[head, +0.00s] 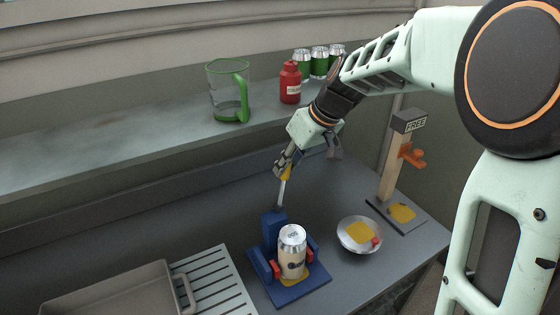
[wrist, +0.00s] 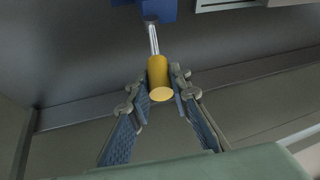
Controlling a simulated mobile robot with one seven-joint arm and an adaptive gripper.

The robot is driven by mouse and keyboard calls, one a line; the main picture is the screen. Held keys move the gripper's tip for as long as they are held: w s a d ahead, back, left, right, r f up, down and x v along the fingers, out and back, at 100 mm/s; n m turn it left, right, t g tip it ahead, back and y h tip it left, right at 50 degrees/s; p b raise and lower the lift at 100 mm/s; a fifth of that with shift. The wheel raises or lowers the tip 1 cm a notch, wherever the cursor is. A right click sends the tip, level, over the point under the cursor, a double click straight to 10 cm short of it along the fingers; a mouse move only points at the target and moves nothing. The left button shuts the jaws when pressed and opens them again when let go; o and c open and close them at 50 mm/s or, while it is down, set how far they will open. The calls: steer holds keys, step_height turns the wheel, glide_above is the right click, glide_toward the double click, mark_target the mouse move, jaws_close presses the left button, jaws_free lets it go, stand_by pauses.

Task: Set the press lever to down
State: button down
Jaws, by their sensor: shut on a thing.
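The press (head: 273,225) is a blue stand on a dark blue base on the grey bench. Its lever is a thin metal rod (head: 282,190) with a yellow handle (head: 288,172), rising steeply from the blue post. My gripper (head: 285,166) is shut on the yellow handle. In the wrist view the handle (wrist: 158,74) sits between the two fingertips (wrist: 160,85), with the rod (wrist: 153,38) running to the blue post (wrist: 155,10). A can (head: 292,258) stands upright in the press between red pads.
A slatted rack (head: 215,285) and a grey tray (head: 110,290) lie left. The shelf holds a green-handled jug (head: 226,90), red bottle (head: 290,85) and cans (head: 319,62).

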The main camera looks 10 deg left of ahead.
steer(key=w+d+f+m+g+y+b, duration=0.1)
steer(key=w+d+f+m+g+y, duration=0.1)
steer(key=w+d+f+g+y, duration=0.2)
steer(key=shift+w+d+f+y+b, duration=0.4)
steer(key=shift+w+d+f+y, duration=0.15)
steer(key=shift+d+y, duration=0.9)
steer(key=c, duration=1.8)
jaws_free()
steer(key=shift+o, duration=0.2)
steer(key=v, duration=1.2)
